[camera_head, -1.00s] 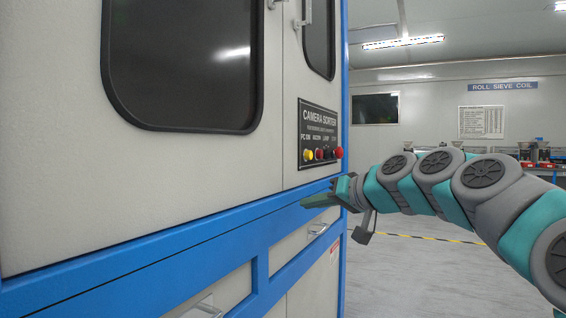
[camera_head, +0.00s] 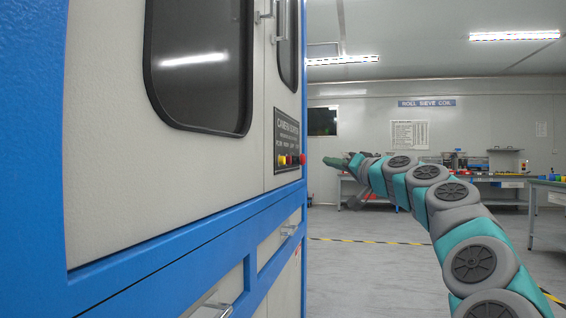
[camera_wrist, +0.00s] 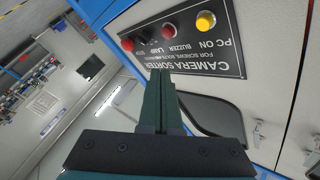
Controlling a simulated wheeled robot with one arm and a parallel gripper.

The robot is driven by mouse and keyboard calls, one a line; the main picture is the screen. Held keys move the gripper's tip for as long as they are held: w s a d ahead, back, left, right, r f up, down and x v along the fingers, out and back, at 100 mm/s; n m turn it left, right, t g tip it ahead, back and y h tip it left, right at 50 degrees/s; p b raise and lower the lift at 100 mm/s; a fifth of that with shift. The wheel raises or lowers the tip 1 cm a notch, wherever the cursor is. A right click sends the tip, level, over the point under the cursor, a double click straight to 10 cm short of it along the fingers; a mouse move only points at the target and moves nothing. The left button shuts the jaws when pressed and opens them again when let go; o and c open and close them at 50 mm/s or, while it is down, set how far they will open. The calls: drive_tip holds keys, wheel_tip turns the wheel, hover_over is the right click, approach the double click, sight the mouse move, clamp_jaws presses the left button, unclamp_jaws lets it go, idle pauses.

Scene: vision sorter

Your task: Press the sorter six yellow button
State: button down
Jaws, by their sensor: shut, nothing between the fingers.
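The camera sorter cabinet (camera_head: 120,180), white with a blue frame, fills the left of the head view. Its black panel (camera_head: 287,140) is seen edge-on near the cabinet's right edge. The yellow button (camera_head: 281,161) sits at the left of the panel's row. In the wrist view the yellow button (camera_wrist: 205,20) is at the upper right, beside a red button (camera_wrist: 169,31). My gripper (camera_head: 338,161) is shut and empty, to the right of the cabinet and apart from the panel in the head view. In the wrist view its fingers (camera_wrist: 160,80) point toward the panel's lettering.
Another red button (camera_wrist: 127,44) is at the far end of the row. Work tables (camera_head: 480,178) stand along the far wall. The floor (camera_head: 360,270) right of the cabinet is open.

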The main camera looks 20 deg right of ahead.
drive_tip(key=w+a, duration=0.5)
drive_tip(key=a, duration=0.2)
drive_tip(key=shift+a, duration=0.15)
idle(0.3)
drive_tip(key=shift+a, duration=0.1)
idle(1.8)
drive_tip(key=shift+w+a, duration=0.2)
drive_tip(key=shift+a, duration=0.05)
drive_tip(key=shift+w+a, duration=0.25)
drive_tip(key=shift+a, duration=0.15)
idle(0.8)
drive_tip(key=shift+d, duration=0.1)
idle(0.3)
drive_tip(key=shift+s+d, duration=0.5)
drive_tip(key=shift+d, duration=0.1)
drive_tip(key=shift+s+d+b, duration=0.3)
drive_tip(key=shift+s+d, duration=0.4)
drive_tip(key=shift+d, duration=0.35)
drive_tip(key=shift+s+d+b, duration=0.25)
drive_tip(key=shift+s+d, duration=0.45)
drive_tip(key=shift+d, duration=0.35)
